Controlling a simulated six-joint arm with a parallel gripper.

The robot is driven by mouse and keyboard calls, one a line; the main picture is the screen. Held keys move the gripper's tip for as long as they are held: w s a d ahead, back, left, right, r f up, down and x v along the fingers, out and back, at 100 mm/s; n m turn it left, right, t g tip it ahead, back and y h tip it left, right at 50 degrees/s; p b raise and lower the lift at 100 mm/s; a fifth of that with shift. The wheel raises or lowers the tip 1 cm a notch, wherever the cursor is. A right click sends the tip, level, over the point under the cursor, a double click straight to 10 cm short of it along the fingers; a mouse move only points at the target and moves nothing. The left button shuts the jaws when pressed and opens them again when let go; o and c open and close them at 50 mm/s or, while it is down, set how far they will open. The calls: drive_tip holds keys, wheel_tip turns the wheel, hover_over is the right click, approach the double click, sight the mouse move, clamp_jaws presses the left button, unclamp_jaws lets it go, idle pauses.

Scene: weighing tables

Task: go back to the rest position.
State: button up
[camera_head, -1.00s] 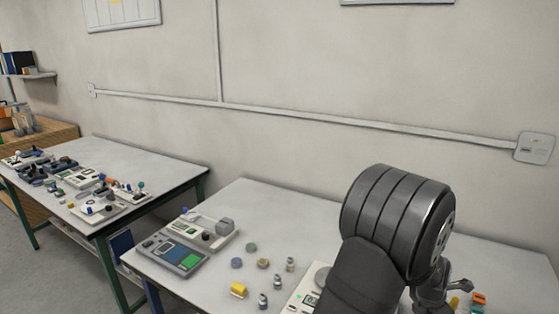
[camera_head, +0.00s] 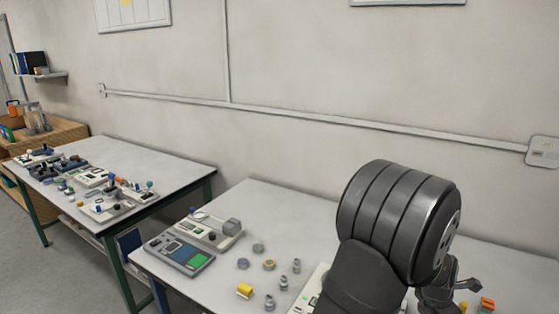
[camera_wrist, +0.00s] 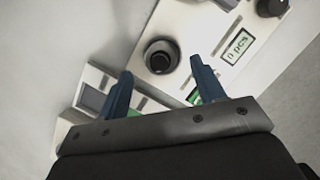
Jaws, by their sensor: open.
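My gripper (camera_wrist: 160,88) shows in the wrist view with its two blue fingers apart and nothing between them. It hangs above a white scale (camera_wrist: 185,20) with a dark round knob or cup (camera_wrist: 161,56) and a display reading "0 pcs" (camera_wrist: 237,46). A second device with a grey screen (camera_wrist: 92,97) lies partly behind the left finger. In the head view my dark arm (camera_head: 395,220) stands over the right part of the near table, and the gripper's fingertips are hidden there.
An orange item (camera_head: 487,303) lies at the right. A second cluttered table (camera_head: 175,165) stands at the left.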

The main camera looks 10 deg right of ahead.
drive_tip(key=v, duration=0.8)
drive_tip(key=x, duration=1.2)
drive_tip(key=shift+d+r, duration=0.15)
drive_tip(key=shift+r, duration=0.05)
wheel_tip(320, 180, up, 4)
drive_tip(key=shift+f, duration=0.15)
drive_tip(key=s+a+r, duration=0.1)
drive_tip(key=s+r, duration=0.6)
drive_tip(key=s, duration=0.5)
drive_tip(key=w+a+n, duration=0.1)
drive_tip(key=w+a, duration=0.3)
drive_tip(key=w, duration=0.5)
drive_tip(key=w+a+r+n+t, duration=0.1)
drive_tip(key=w+a, duration=0.3)
drive_tip(key=w, duration=0.6)
drive_tip(key=w+a+n, duration=0.2)
drive_tip(key=w+a, duration=0.2)
drive_tip(key=w, duration=0.5)
drive_tip(key=shift+w+a+r, duration=0.3)
drive_tip(key=shift+a, duration=0.05)
